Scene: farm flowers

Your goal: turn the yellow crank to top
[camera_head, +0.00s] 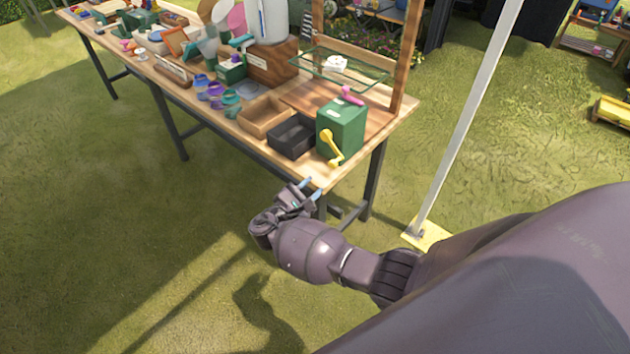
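The yellow crank (331,149) is on the front face of a green box (347,122) at the near right corner of the wooden table. Its arm slants, with one end higher at the left and the other end lower at the right. A pink handle (351,96) sits on top of the box. My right gripper (311,190) is just off the table's near edge, below and in front of the crank, and apart from it. Its two blue-tipped fingers are spread with nothing between them. My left gripper does not show.
A black tray (291,136) and a wooden tray (265,117) stand left of the green box. A wooden post (408,55) rises behind it. A pale pole (468,120) on a yellow foot stands right of the table. Open grass lies in front.

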